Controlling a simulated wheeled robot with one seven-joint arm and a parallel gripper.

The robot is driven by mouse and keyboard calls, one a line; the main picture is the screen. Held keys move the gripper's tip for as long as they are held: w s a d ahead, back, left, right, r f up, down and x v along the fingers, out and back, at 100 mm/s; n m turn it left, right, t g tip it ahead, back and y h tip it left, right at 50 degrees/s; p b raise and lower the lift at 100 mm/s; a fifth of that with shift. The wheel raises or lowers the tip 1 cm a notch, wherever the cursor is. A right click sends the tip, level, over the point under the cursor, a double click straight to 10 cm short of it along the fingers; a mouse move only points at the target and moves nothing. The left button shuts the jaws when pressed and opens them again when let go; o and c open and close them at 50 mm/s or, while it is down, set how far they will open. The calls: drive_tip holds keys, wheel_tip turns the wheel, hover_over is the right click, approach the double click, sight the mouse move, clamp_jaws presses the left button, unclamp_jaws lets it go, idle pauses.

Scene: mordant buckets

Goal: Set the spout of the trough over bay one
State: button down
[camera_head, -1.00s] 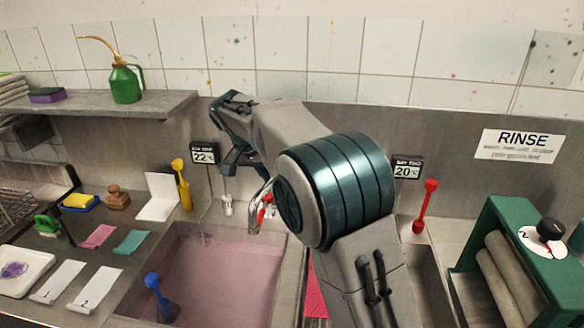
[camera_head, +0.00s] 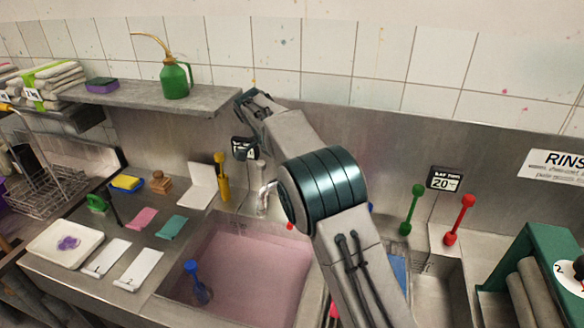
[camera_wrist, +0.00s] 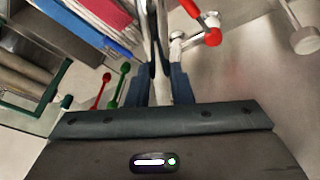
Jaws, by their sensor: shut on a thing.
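In the wrist view my gripper (camera_wrist: 160,85) has its dark blue fingers closed around the upright chrome spout (camera_wrist: 152,30). In the head view my arm hides the gripper. A curved chrome pipe, apparently the spout (camera_head: 265,193), shows left of my arm at the back edge of bay one (camera_head: 240,260), the basin with pinkish-purple liquid. I cannot tell exactly where its outlet points. Bay two (camera_head: 435,300) is the basin to the right, partly hidden by my arm. Its sign reads 20 (camera_head: 444,179).
A red-handled fitting (camera_wrist: 208,36) and a grey knob (camera_wrist: 304,40) are near the gripper. A blue dipper (camera_head: 195,282) stands in bay one. Green (camera_head: 412,210) and red (camera_head: 460,220) dippers stand at the right. A green oil can (camera_head: 175,78) is on the shelf.

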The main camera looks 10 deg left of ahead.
drive_tip(key=c, duration=1.3)
unclamp_jaws()
drive_tip(key=shift+d, duration=0.1)
drive_tip(key=v, duration=1.2)
